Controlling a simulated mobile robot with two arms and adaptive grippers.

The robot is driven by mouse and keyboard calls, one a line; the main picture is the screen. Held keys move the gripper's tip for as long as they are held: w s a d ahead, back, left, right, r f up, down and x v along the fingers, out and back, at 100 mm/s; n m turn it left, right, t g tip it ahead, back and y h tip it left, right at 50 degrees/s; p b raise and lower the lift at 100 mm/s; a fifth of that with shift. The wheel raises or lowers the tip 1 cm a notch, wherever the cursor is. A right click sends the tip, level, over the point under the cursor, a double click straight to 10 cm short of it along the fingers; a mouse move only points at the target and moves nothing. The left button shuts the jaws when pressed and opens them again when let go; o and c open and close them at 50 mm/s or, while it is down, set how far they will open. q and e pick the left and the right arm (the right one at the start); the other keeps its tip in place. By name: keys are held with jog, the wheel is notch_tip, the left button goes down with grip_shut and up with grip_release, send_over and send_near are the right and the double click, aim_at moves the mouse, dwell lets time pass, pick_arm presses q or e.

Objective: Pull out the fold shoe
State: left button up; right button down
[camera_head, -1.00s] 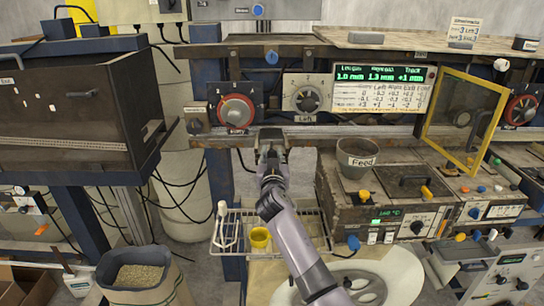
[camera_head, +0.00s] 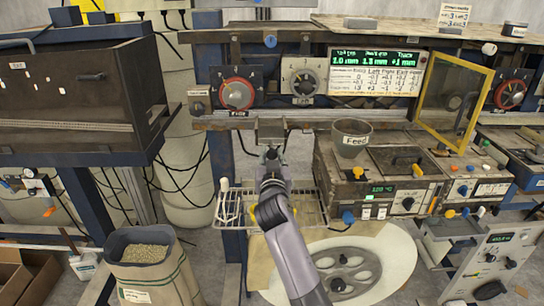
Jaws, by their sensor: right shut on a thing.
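The fold shoe (camera_head: 270,128) is a small grey metal piece at the front edge of the machine's long rail, below and between the red and grey dials. My right gripper (camera_head: 271,150) is shut on it from the near side, with its arm coming up from the bottom of the view. The fingers and wrist hide part of the shoe. I cannot tell whether the shoe is fully clear of the rail (camera_head: 221,124). My left gripper is not in view.
A grey Feed cup (camera_head: 351,137) stands just right of the gripper on the control box. A wire rack (camera_head: 231,208) hangs below, over a large pale disc (camera_head: 395,262). A yellow frame (camera_head: 456,101) stands at right.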

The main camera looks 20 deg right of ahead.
jog(key=c, duration=1.6)
grip_release()
jog(key=shift+c, duration=0.2)
jog(key=o, duration=0.3)
jog(key=shift+r, duration=0.1)
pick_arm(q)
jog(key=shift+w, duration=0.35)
pick_arm(e)
notch_tip(320, 180, up, 10)
jog(key=shift+f, duration=0.1)
